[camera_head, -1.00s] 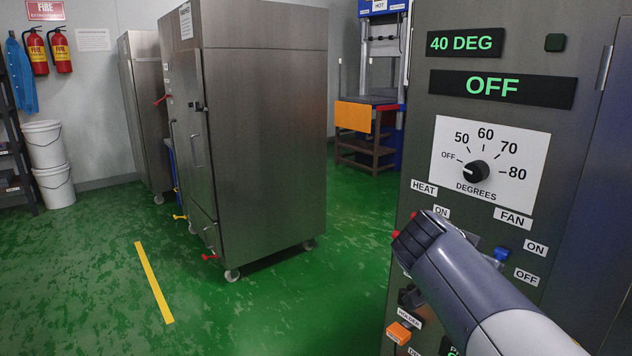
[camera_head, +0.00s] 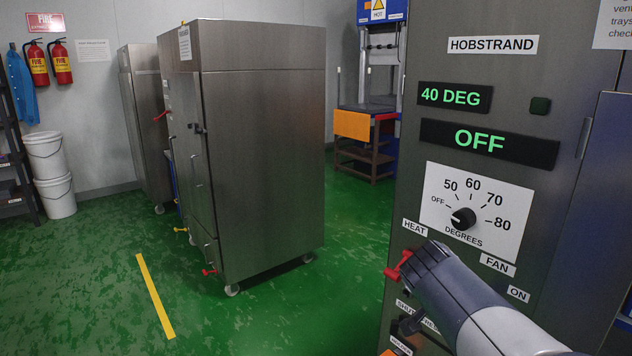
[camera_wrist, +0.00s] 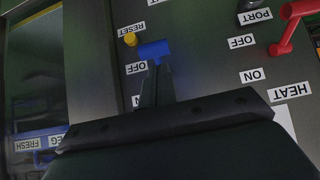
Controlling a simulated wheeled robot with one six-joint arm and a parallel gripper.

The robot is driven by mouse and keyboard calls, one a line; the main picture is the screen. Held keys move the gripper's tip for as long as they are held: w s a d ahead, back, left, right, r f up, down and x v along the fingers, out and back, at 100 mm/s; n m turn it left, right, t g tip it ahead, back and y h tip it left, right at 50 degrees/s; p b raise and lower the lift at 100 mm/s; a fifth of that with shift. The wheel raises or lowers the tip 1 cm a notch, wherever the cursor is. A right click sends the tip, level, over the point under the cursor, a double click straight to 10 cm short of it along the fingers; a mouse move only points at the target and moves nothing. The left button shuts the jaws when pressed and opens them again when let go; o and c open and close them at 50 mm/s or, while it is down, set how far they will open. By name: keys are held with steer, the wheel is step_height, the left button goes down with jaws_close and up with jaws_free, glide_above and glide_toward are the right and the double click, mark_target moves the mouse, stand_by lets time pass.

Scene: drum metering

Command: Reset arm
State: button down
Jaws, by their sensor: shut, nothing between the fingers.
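My arm reaches in from the lower right in the head view, in front of a grey control panel (camera_head: 560,75) marked HOBSTRAND. Its fingers are hidden there behind the wrist. In the wrist view my gripper (camera_wrist: 156,84) is shut and empty. Its tip lies just below a blue lever handle (camera_wrist: 153,49) in the picture; I cannot tell whether they touch. A red lever (camera_head: 397,268) under the HEAT label shows beside my wrist, and also in the wrist view (camera_wrist: 287,28), clear of the fingers. A yellow knob (camera_wrist: 130,40) sits by the RESET label.
The panel displays read 40 DEG and OFF, above a black dial (camera_head: 463,218) pointing to OFF. A steel cabinet (camera_head: 265,150) on casters stands to the left. Green floor (camera_head: 90,290) is open at the left, with a yellow stripe (camera_head: 155,297).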

steer(key=shift+d+r+g+y+p, duration=0.25)
steer(key=shift+r+p, duration=0.2)
steer(key=shift+p, duration=1.2)
steer(key=shift+d+r+g+y+p, duration=0.2)
steer(key=shift+r+p, duration=0.25)
steer(key=shift+p, duration=1.15)
steer(key=shift+w+d+r+y+p, duration=0.15)
steer(key=shift+r+y+p, duration=0.1)
steer(key=shift+p, duration=1)
steer(key=p, duration=0.2)
steer(key=r+g+y+p, duration=0.1)
steer(key=p, duration=0.2)
steer(key=shift+w+d, duration=0.1)
steer(key=shift+d, duration=0.1)
steer(key=shift+w+d+r+g+y+p, duration=0.15)
steer(key=shift+g+y+p, duration=0.15)
steer(key=shift+p, duration=0.9)
steer(key=p, duration=0.2)
steer(key=r+y+p, duration=0.1)
steer(key=p, duration=0.2)
steer(key=shift+w+d+g+p, duration=0.25)
steer(key=shift+d+g+p, duration=0.05)
steer(key=shift+g, duration=0.05)
steer(key=shift+b+v, duration=0.35)
steer(key=shift+v, duration=0.6)
steer(key=shift+a, duration=0.1)
